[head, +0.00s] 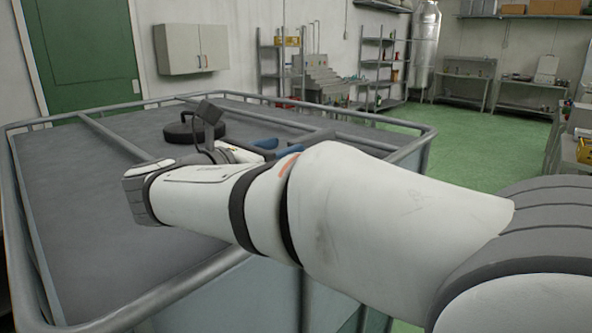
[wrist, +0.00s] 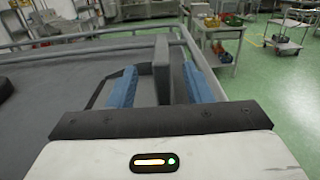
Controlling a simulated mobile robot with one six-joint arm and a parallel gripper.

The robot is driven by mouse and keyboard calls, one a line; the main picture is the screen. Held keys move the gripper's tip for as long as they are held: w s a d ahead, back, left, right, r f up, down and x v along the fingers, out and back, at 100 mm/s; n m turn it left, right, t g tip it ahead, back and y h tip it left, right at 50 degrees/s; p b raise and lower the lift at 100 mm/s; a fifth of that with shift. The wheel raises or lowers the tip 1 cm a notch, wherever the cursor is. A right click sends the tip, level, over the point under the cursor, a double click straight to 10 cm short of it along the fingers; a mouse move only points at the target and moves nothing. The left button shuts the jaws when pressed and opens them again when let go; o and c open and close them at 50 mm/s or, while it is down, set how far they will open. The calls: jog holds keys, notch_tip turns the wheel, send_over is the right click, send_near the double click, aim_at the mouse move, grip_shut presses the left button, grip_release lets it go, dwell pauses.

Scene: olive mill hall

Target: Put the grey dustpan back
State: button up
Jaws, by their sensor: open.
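My gripper (head: 278,147) is open, with its blue fingers low over the grey top of the large railed bin. In the wrist view my gripper (wrist: 158,80) has a dark grey upright piece between its fingers, apparently part of the grey dustpan (wrist: 162,66). A gap shows on the finger sides, and I cannot tell whether either finger touches it. In the head view the dustpan (head: 316,137) shows only as a dark grey shape beyond the fingers, partly hidden by my arm.
A round black object (head: 190,133) lies on the grey surface (head: 75,185), left of my gripper. A metal rail (head: 420,140) runs around its edge. Shelves (head: 380,65) and workbenches (head: 465,80) stand along the back. Green floor (head: 480,145) is open at the right.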

aim_at(308, 136)
jog(key=x, duration=0.7)
jog(key=shift+w+d, duration=0.25)
grip_shut()
dwell(0.5)
